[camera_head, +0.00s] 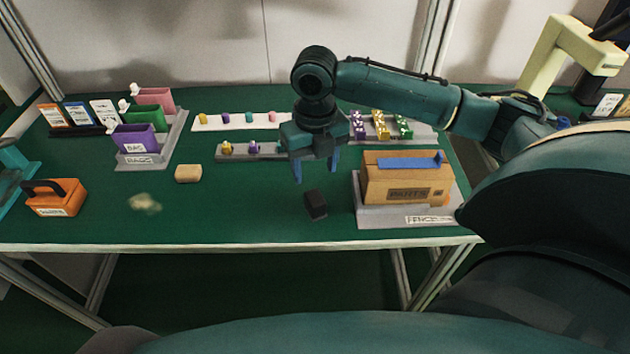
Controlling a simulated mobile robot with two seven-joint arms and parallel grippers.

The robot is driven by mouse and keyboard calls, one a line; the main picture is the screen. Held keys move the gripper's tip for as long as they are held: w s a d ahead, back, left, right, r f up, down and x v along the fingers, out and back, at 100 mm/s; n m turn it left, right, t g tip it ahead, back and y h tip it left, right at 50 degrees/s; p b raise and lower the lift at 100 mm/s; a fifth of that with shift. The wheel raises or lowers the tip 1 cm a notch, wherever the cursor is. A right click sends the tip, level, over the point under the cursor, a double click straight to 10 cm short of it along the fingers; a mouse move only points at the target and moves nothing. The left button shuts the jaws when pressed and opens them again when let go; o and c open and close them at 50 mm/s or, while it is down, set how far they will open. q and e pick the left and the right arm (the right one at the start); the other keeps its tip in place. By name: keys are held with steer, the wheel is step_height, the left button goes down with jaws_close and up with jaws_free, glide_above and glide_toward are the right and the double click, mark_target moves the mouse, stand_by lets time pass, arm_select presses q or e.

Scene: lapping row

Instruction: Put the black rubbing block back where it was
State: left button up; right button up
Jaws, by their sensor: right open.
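The black rubbing block (316,205) lies on the green bench top, right of the middle and left of the grey tray with the cardboard box. My right gripper (315,177) points down above and behind the block. Its blue fingers are apart with nothing between them, and it does not appear to touch the block. My left gripper is not clearly in view; only a teal piece shows at the left edge.
A cardboard box (408,178) sits on a grey tray (372,215) at right. A tan block (188,173), a pale smear (145,203) and an orange box with a black handle (56,198) are at left. Racks with small coloured pieces stand behind. The front middle is clear.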

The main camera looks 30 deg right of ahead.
steer(key=a+f+m+y, duration=0.1)
steer(key=a, duration=0.2)
steer(key=a+f+m+t+y, duration=0.1)
steer(key=a+f+m, duration=0.1)
steer(key=a, duration=0.1)
steer(key=a+f+m, duration=0.1)
steer(key=a+f, duration=0.1)
steer(key=shift+s+a+f+m+t+y, duration=0.15)
steer(key=shift+s+a+m+t+y, duration=0.15)
steer(key=shift+a+y, duration=0.1)
steer(key=s+a+f+m+t+y, duration=0.55)
steer(key=a+m, duration=0.45)
steer(key=m, duration=0.5)
arm_select(q)
steer(key=shift+r, duration=0.1)
arm_select(e)
steer(key=s+d+f+m+t+h, duration=0.2)
steer(key=s+d+m+t+h, duration=0.2)
steer(key=m, duration=0.7)
steer(key=shift+s+d+f+m, duration=0.3)
steer(key=shift+s+d, duration=0.25)
steer(key=shift+s, duration=0.55)
arm_select(q)
steer(key=shift+w, duration=0.1)
